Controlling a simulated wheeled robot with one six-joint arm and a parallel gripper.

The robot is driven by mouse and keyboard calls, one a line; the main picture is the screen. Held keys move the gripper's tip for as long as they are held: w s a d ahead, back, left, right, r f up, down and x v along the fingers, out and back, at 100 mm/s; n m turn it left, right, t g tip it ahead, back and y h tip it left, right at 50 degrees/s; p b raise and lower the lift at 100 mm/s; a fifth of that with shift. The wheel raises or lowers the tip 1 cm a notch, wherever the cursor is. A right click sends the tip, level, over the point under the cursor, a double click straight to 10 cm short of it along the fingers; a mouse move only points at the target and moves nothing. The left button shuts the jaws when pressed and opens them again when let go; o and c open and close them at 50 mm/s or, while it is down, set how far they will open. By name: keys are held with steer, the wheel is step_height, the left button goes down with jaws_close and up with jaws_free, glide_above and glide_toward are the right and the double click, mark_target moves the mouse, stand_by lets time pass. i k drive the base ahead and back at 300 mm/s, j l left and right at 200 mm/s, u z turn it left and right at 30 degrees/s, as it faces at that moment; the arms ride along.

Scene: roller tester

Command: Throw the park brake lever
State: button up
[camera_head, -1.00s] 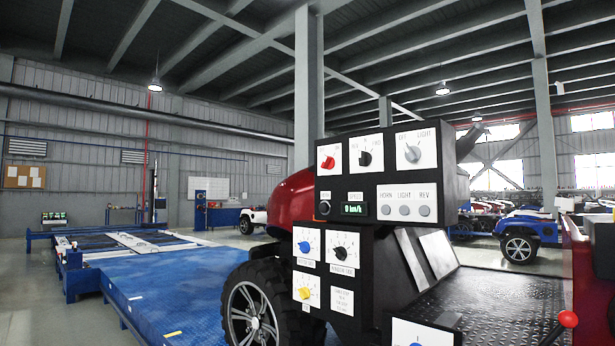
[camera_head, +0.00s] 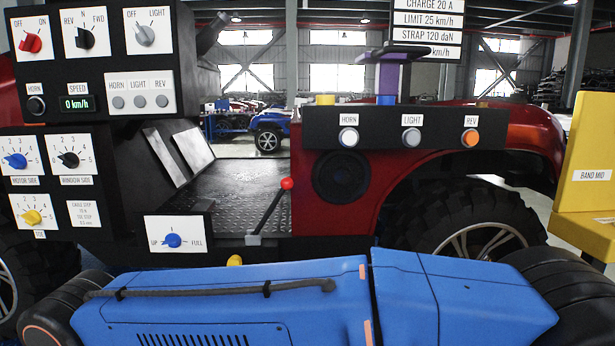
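The park brake lever is most likely the slim dark lever with a red ball knob (camera_head: 287,184), near the middle of the view. Its shaft leans up to the right from a small grey base (camera_head: 253,239) at the front edge of the dark tread-plate floor (camera_head: 235,190). No label for it is readable. Nothing touches the knob. My gripper does not show in this view.
Left of the lever stands a black panel of knobs and switches (camera_head: 98,55), with a speed display (camera_head: 77,103) reading 0 km/h. A blue UP/FULL knob (camera_head: 173,240) sits lower. Right are a horn/light/rev button bar (camera_head: 400,127) and a yellow block (camera_head: 590,150).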

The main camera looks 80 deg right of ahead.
mark_target(286, 183)
steer(key=k+z, duration=0.15)
steer(key=z, duration=1.2)
steer(key=i+j+z, duration=0.1)
steer(key=z, duration=0.8)
